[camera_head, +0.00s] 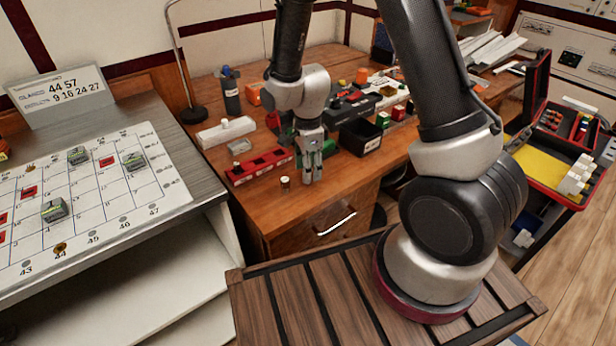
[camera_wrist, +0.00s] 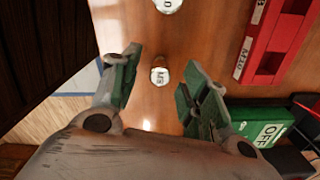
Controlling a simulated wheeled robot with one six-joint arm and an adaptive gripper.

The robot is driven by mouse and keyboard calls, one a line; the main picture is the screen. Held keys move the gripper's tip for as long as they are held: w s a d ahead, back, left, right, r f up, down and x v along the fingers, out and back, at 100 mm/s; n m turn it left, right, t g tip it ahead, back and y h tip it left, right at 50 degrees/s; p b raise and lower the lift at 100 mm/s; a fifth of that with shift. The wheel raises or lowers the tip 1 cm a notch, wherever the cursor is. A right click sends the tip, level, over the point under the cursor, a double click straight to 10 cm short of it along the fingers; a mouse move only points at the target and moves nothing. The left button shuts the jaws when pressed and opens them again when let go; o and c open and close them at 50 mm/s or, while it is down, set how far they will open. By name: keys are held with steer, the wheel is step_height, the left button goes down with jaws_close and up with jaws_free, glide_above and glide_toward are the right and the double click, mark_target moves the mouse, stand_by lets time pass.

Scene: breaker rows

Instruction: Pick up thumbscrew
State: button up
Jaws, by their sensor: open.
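In the wrist view a small round piece with a white top marked M8 (camera_wrist: 160,76), likely the thumbscrew, stands on the brown desk between and beyond my fingertips. A second white-topped round piece (camera_wrist: 168,5) is cut by the top edge. My gripper points down above the desk's front part. It also shows in the wrist view (camera_wrist: 158,68), its green-padded fingers wide apart and empty.
A red rack (camera_head: 260,167) lies behind and left of my gripper. A green box marked OFF (camera_wrist: 262,124) is close to the right finger in the wrist view. A black bin (camera_head: 361,137) stands to the right. The desk's front edge is near.

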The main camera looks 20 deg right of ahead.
steer(key=shift+f, duration=0.15)
steer(key=shift+c, duration=0.2)
jaws_close()
